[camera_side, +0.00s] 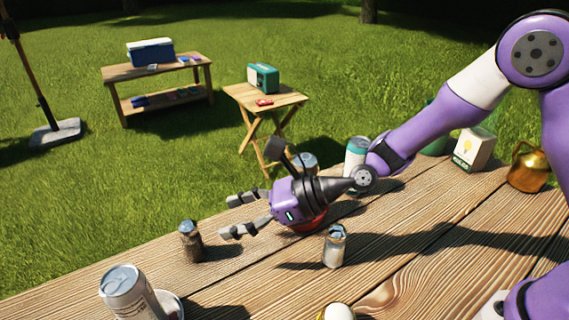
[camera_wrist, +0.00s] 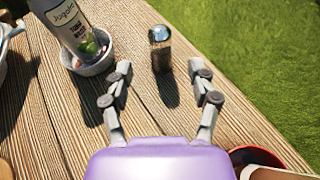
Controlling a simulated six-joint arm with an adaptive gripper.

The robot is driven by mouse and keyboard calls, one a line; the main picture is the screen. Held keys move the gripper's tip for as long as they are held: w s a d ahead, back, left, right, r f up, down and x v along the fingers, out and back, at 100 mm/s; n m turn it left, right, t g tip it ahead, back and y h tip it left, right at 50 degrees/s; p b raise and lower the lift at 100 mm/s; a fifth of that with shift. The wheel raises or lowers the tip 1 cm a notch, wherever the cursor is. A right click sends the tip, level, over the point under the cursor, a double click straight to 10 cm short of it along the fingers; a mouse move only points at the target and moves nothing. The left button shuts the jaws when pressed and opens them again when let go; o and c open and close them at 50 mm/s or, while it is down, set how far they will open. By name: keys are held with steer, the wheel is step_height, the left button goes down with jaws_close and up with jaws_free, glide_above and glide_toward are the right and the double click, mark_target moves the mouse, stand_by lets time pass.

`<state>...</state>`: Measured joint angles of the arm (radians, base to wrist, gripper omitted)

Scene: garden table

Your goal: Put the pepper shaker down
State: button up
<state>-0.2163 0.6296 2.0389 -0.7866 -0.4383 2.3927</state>
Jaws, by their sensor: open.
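The pepper shaker (camera_side: 191,242), a small clear jar with dark contents and a metallic top, stands upright on the wooden table near its grass-side edge. In the wrist view the shaker (camera_wrist: 160,52) stands just beyond the fingertips, roughly centred between them. My gripper (camera_side: 230,217) is open and empty, pointing toward the shaker with a gap between them. Both spread fingers of my gripper (camera_wrist: 161,70) show in the wrist view, with nothing between them. A second shaker (camera_side: 334,247) with pale contents stands upright to the right in the side view.
A white can (camera_side: 128,290) stands at the near left; the wrist view shows a labelled container (camera_wrist: 72,28) in a white bowl (camera_wrist: 92,66). A red dish (camera_side: 308,224) is partly hidden under my gripper. A green-topped can (camera_side: 356,152), carton (camera_side: 474,150) and copper pot (camera_side: 529,170) stand further right.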

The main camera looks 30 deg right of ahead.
steer(key=s+d+r+n+h, duration=0.3)
steer(key=s+d+n, duration=0.2)
steer(key=d+n, duration=0.3)
steer(key=s+d+r+n+g+h, duration=0.1)
steer(key=s+d+r+n+h, duration=0.2)
steer(key=s+d+n, duration=0.3)
steer(key=s+d+r+n+g+h, duration=0.1)
steer(key=s+d+r+n+h, duration=0.2)
steer(key=d+n, duration=0.7)
steer(key=s+h, duration=0.2)
steer(key=shift+s+d+r+n, duration=0.15)
steer(key=shift+s+d+n, duration=0.2)
steer(key=shift+s+n, duration=0.05)
